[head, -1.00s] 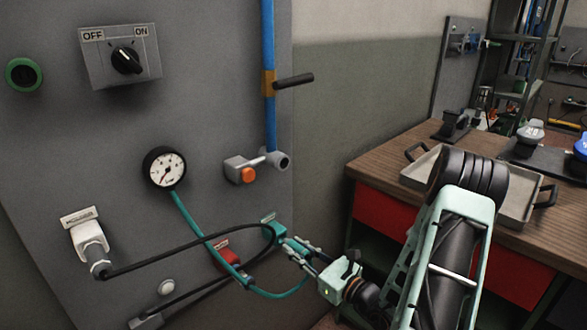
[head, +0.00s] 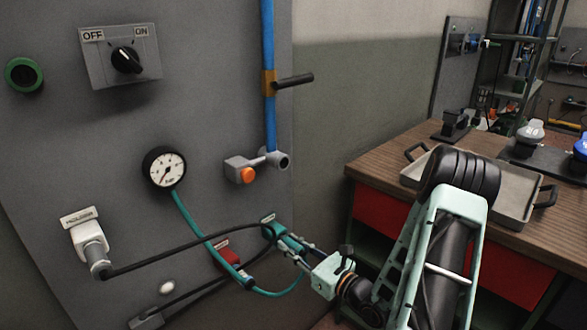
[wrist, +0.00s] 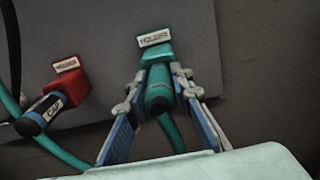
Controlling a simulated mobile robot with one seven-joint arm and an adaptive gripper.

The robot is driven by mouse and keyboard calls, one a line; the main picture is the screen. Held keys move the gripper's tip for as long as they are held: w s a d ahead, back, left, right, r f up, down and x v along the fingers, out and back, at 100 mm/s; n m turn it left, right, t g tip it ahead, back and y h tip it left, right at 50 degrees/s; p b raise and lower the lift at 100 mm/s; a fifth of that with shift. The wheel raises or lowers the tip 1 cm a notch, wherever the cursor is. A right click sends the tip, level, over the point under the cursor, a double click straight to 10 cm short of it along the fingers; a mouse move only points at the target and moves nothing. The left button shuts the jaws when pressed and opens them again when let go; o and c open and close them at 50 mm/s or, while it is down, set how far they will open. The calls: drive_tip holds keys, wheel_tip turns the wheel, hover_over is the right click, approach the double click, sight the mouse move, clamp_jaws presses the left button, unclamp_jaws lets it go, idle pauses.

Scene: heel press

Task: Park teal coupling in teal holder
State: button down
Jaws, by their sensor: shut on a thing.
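The teal holder (wrist: 155,52) with its white label is on the grey panel, and it also shows in the head view (head: 269,230). My gripper (wrist: 156,84) is shut on the teal coupling (wrist: 158,98), with one finger on each side. The coupling lines up with the holder, and its front end meets or overlaps the holder's lower side. I cannot tell how deep it sits. A teal hose (wrist: 62,150) shows at the left of the wrist view; in the head view it runs from the pressure gauge (head: 164,168) down and round towards my gripper (head: 299,250).
Left of the teal holder is a red holder (wrist: 67,75) with a dark cap (wrist: 43,114) in it. A black hose (head: 170,257) crosses the panel from a white fitting (head: 90,243). An orange-button valve (head: 246,173) is above. A workbench (head: 385,150) with a tray stands right.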

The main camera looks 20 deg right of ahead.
drive_tip(key=shift+w+a, duration=0.1)
drive_tip(key=shift+w, duration=0.1)
drive_tip(key=c, duration=1.6)
unclamp_jaws()
